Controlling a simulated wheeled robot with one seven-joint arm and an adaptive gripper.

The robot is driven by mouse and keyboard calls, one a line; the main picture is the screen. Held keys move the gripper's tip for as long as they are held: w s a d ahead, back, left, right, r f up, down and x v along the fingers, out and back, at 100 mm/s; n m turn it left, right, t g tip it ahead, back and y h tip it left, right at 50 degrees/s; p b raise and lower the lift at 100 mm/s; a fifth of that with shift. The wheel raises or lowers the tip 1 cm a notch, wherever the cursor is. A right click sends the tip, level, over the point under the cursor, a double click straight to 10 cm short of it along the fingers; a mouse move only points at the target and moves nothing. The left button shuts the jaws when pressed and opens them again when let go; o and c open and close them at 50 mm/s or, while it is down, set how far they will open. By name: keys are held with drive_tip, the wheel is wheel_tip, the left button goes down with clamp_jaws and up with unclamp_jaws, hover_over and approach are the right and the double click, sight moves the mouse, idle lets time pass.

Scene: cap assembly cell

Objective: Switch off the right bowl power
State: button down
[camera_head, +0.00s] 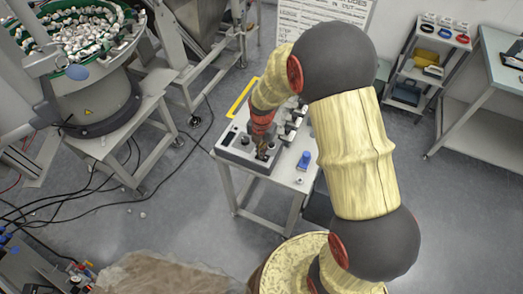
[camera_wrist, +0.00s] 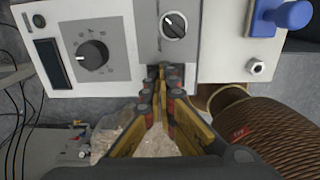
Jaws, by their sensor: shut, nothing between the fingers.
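A grey control box (camera_head: 236,153) sits on a small metal stand. In the wrist view, its white panel (camera_wrist: 115,12) carries a large black dial (camera_wrist: 92,55) beside a dark display (camera_wrist: 46,62). Right of these, a grey panel holds a round rotary switch (camera_wrist: 173,24) with a silver rim and a pale pointer set at a slant. I cannot read a label naming the right bowl power. My gripper (camera_wrist: 158,74) is shut and empty, its fingertips just below the rotary switch in the picture. In the head view, my gripper (camera_head: 262,150) is over the box; contact cannot be told.
A blue part (camera_wrist: 290,15) and a metal nut (camera_wrist: 256,67) are right of the switch. A bowl feeder (camera_head: 88,105) full of white caps stands at the left. Cables (camera_head: 75,200) lie on the floor. A shelf rack (camera_head: 420,75) stands at the back right.

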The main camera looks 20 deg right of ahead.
drive_tip(key=shift+s+f, duration=0.15)
drive_tip(key=shift+f, duration=0.1)
